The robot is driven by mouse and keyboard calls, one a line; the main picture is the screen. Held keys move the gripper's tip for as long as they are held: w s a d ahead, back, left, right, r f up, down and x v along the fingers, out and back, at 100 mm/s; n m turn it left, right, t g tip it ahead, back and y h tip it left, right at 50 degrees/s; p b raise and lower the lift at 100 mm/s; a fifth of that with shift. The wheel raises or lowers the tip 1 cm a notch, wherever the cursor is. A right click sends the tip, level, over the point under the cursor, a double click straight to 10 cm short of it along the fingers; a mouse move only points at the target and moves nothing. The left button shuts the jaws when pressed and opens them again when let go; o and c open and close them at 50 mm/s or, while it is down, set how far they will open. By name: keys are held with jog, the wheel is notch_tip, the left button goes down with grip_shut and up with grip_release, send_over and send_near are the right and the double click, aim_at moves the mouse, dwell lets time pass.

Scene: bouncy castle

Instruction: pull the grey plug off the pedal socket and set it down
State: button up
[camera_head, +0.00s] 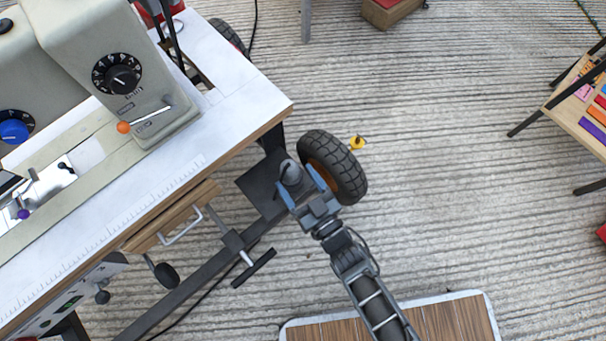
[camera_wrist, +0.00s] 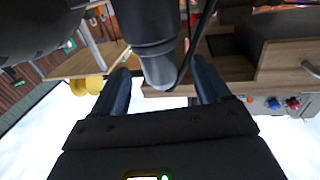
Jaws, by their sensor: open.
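The grey plug (camera_head: 289,172) stands over the dark pedal (camera_head: 258,188) under the sewing table's corner. My gripper (camera_head: 302,184) reaches in from below right in the head view, with its blue fingers open on either side of the plug. In the wrist view the plug (camera_wrist: 157,62) is a grey stepped cylinder lying between the two open fingers (camera_wrist: 163,84), with visible gaps beside it. A dark cable runs along its right side there. The socket is hidden, so I cannot tell how the plug sits in it.
A black tyre with an orange hub (camera_head: 337,167) is close beside my gripper. The sewing table (camera_head: 232,112) overhangs at left, with a wooden drawer (camera_head: 170,222) below. A small yellow object (camera_head: 357,142) lies beyond the tyre.

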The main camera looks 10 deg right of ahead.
aim_at(285, 163)
jog(key=b+x, duration=0.2)
jog(key=x, duration=0.3)
jog(key=shift+d+f, duration=0.1)
jog(key=shift+w+a, duration=0.3)
jog(key=shift+w, duration=0.2)
jog(key=shift+c, duration=0.3)
jog(key=c, duration=1.1)
